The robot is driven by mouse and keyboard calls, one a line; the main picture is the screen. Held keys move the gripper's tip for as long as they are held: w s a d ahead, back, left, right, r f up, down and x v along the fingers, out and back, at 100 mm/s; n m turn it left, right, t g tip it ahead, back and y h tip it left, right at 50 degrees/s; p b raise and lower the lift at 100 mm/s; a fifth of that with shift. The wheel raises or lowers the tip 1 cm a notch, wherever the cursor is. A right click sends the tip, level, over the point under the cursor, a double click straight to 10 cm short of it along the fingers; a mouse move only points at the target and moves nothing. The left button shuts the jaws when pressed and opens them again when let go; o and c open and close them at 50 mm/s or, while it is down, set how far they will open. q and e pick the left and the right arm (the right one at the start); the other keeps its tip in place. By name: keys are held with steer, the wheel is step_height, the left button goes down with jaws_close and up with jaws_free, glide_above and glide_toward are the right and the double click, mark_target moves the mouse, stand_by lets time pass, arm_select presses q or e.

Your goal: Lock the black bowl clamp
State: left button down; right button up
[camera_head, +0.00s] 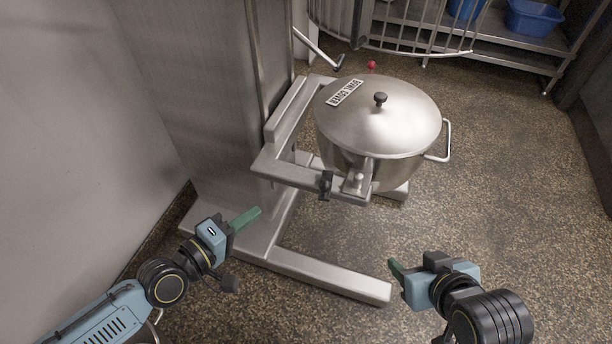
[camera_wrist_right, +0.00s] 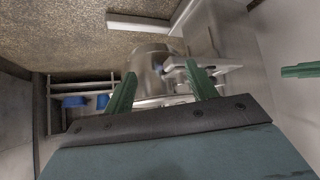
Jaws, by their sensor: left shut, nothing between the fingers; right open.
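The black bowl clamp (camera_head: 326,184) sits on the front arm of the mixer's bowl support (camera_head: 285,172), left of the bowl's bracket. The steel mixing bowl (camera_head: 360,165) rests in the support with a lid (camera_head: 395,115) on it. My left gripper (camera_head: 246,218) is shut and empty, left of and below the clamp, apart from it. My right gripper (camera_head: 395,270) is open and empty, low at the right, apart from the clamp and the bowl. In the right wrist view the bowl (camera_wrist_right: 150,62) shows beyond the open right fingers (camera_wrist_right: 163,85).
The mixer column (camera_head: 215,90) stands behind the support. Its base leg (camera_head: 325,278) runs along the floor between my grippers. A wire guard (camera_head: 400,45) hangs above the bowl. A rack with blue bins (camera_head: 533,18) stands at the back right. The floor right of the bowl is clear.

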arm_select(q)
steer(key=shift+d+r+h, duration=0.3)
steer(key=shift+d+r, duration=0.2)
steer(key=shift+r, duration=0.1)
arm_select(e)
steer(key=shift+w+r, duration=0.15)
steer(key=shift+r, duration=0.6)
arm_select(q)
steer(key=s+d+b+x, duration=0.1)
steer(key=d+b+x, duration=0.1)
steer(key=x, duration=1.1)
steer(key=shift+s+b, duration=0.4)
steer(key=shift+b, duration=0.05)
arm_select(e)
steer(key=w+a+r+t+y, duration=0.2)
steer(key=w+a+r+t, duration=0.1)
steer(key=w+r+t, duration=0.2)
steer(key=shift+w+a+r+t+y, duration=0.35)
steer(key=shift+r+t, duration=0.85)
steer(key=shift+r, duration=1)
arm_select(q)
steer(key=shift+a+f, duration=0.1)
steer(key=shift+f, duration=0.05)
